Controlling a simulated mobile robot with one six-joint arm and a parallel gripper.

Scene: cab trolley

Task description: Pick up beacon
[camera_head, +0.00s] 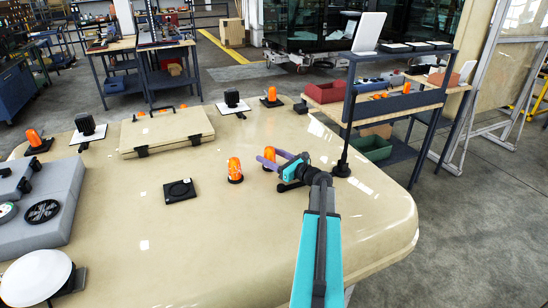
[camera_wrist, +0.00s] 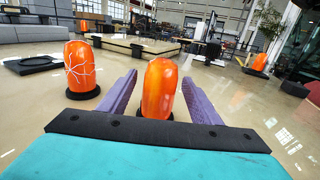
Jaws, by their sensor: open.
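An orange beacon (camera_wrist: 158,88) stands upright between the two purple fingers of my gripper (camera_wrist: 160,77) in the wrist view, with a gap on each side. In the head view this beacon (camera_head: 269,154) is partly hidden by my gripper (camera_head: 272,161), which is open just above the cab roof. A second orange beacon (camera_wrist: 80,66) with white crack-like lines stands on a black base just left of the fingers; it also shows in the head view (camera_head: 235,168). Other orange beacons stand at the roof's far edge (camera_head: 271,94) and far left (camera_head: 36,139).
A black square plate with a ring (camera_head: 180,190) lies left of the beacons on the beige roof (camera_head: 150,245). A raised hatch (camera_head: 167,132) is behind it. A black pole (camera_head: 343,160) stands close right of my gripper. Grey housings (camera_head: 45,210) fill the left side. The front roof is clear.

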